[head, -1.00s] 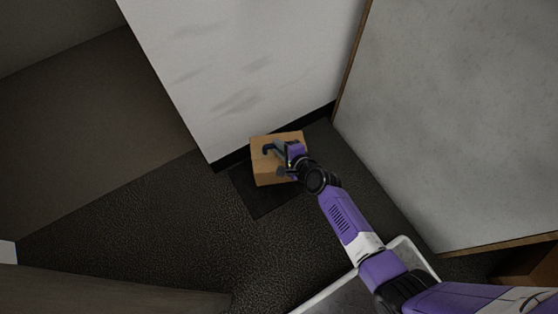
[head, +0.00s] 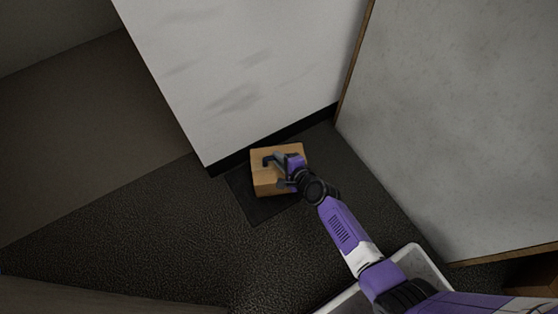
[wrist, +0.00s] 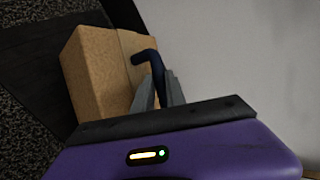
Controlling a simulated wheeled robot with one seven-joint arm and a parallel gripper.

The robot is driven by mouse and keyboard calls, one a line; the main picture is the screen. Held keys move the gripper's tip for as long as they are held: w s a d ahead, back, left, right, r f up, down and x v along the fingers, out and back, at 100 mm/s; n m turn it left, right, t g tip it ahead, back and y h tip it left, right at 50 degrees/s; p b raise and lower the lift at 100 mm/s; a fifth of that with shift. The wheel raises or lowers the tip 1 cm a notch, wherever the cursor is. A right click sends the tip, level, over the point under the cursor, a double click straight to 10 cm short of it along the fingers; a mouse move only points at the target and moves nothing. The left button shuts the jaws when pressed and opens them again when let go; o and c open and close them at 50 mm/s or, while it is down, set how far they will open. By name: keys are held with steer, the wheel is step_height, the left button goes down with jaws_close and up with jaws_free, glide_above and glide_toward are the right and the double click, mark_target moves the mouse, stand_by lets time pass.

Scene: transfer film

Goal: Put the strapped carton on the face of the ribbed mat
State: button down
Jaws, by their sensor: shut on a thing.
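The strapped carton (head: 270,184) is a brown box with a dark strap handle on top. It is over the dark ribbed mat (head: 246,207), covering much of it; I cannot tell whether it touches the mat. My gripper (head: 281,164) is shut on the carton's dark handle. In the wrist view the carton (wrist: 92,75) fills the upper left and the fingers (wrist: 157,88) close around the handle. The mat (wrist: 30,62) shows as a dark strip left of the carton in that view.
A white wall (head: 245,70) with a black skirting stands just behind the mat. A grey panel with wooden edging (head: 460,120) rises on the right. A pale open bin (head: 430,262) is beneath my arm. Dark speckled floor (head: 150,240) is clear on the left.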

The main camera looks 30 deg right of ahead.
steer(key=shift+w+r, duration=0.1)
steer(key=c, duration=1.7)
jaws_free()
steer(key=o, duration=0.3)
steer(key=shift+o, duration=0.2)
steer(key=shift+r, duration=0.1)
steer(key=p+v, duration=0.4)
steer(key=v, duration=0.8)
steer(key=shift+p, duration=0.4)
